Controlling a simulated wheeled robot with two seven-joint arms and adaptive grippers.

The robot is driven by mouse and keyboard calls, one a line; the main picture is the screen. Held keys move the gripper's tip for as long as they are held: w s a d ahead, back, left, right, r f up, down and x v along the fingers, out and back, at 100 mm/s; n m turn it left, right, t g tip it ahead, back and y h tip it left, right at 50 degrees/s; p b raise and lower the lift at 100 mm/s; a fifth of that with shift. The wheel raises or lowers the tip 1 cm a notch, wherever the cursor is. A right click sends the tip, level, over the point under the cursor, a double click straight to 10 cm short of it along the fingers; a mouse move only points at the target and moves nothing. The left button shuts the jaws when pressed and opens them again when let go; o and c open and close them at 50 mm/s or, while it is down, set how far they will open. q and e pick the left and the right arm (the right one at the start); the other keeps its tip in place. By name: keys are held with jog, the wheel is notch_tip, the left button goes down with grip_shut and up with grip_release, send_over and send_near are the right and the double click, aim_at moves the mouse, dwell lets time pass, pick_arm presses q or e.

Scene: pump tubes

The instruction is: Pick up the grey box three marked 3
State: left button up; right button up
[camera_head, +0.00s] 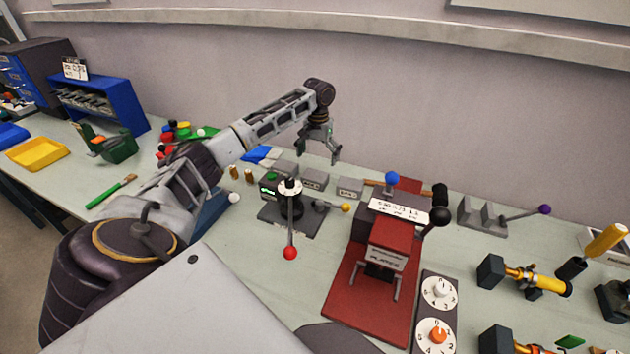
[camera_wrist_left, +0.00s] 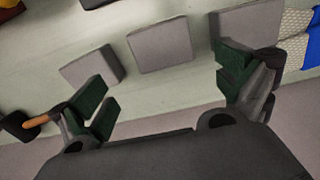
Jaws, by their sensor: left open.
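Three small grey boxes stand in a row at the back of the bench in the head view: a left one (camera_head: 285,169), a middle one (camera_head: 315,180) and a right one (camera_head: 349,188). I cannot read which is marked 3. In the left wrist view, three grey boxes show at left (camera_wrist_left: 92,67), middle (camera_wrist_left: 160,45) and right (camera_wrist_left: 246,23), with no readable marks. My left gripper (camera_head: 320,150) is open and empty above the row, apart from the boxes. Its green-padded fingers (camera_wrist_left: 165,88) spread wide in the wrist view. My right gripper is out of view.
In front of the row stands a dark device with a red-knobbed lever (camera_head: 290,222). A red-based press (camera_head: 345,295) stands to the right. A hammer (camera_head: 378,182) lies just right of the boxes. The wall (camera_head: 450,120) rises behind.

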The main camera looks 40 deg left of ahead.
aim_at(315, 175)
pick_arm(q)
jog(key=shift+f, duration=2)
jog(key=shift+s+a+f, duration=0.1)
jog(key=shift+s+f, duration=0.1)
jog(key=shift+f, duration=0.5)
jog(key=shift+s+d+f, duration=0.1)
jog(key=shift+s+f, duration=0.1)
jog(key=shift+f, duration=0.5)
jog(key=shift+s+a+f, duration=0.1)
jog(key=shift+s+f, duration=0.1)
jog(key=shift+f, duration=1)
jog(key=shift+c, duration=0.4)
jog(key=c, duration=1)
